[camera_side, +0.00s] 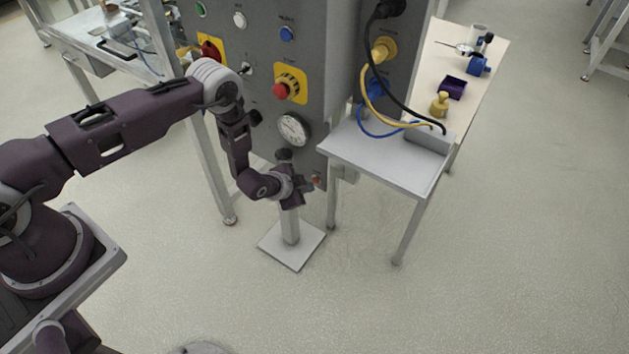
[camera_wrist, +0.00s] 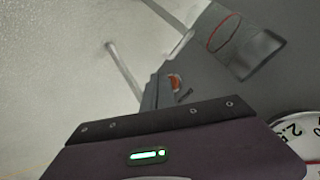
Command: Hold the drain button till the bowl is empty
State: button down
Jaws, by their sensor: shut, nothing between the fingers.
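My gripper (camera_side: 305,186) is low in front of the grey panel cabinet, below the round gauge (camera_side: 293,128), and its fingers look closed and empty. A small orange-red spot (camera_side: 316,180), possibly the drain button, shows just beyond the fingers in the side view. In the wrist view an orange-red round part (camera_wrist: 174,82) sits close to the dark fingertips (camera_wrist: 160,92); I cannot tell whether they touch it. I cannot make out the bowl or its liquid level for certain. A thin red ring outline (camera_wrist: 224,33) shows at the upper right of the wrist view.
A post on a square foot (camera_side: 291,246) stands under my gripper. A small grey table (camera_side: 375,155) with cables is to the right. Open floor lies in front.

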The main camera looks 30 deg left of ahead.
jog(key=shift+s, duration=0.3)
jog(key=s, duration=0.5)
dwell(0.4)
